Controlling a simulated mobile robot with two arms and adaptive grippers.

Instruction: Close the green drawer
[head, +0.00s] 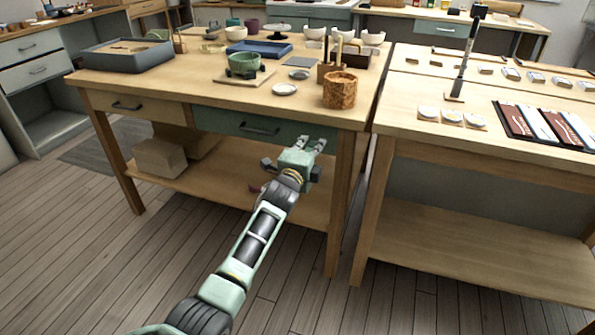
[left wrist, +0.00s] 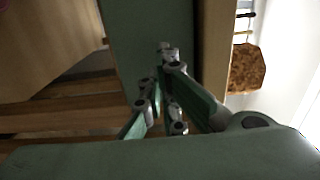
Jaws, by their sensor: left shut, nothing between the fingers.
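The green drawer (head: 225,122) is in the front of the wooden workbench (head: 190,82), right of a plain wooden drawer, and has a dark bar handle (head: 260,129). Its front looks nearly in line with the bench; I cannot tell whether a small gap stands open. In the left wrist view the green drawer front (left wrist: 130,40) fills the upper middle, close ahead of the fingers. My left gripper (head: 312,144) is shut and empty, at the drawer's right end, right of the handle. Its fingers (left wrist: 162,75) show in the left wrist view; contact with the front is unclear.
A cork-like pot (head: 340,90) stands on the bench top near the right corner, above my gripper. The bench's right front leg (head: 340,210) is close to my gripper. A lower shelf (head: 225,185) holds boxes (head: 160,158). A second table (head: 480,150) stands at right.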

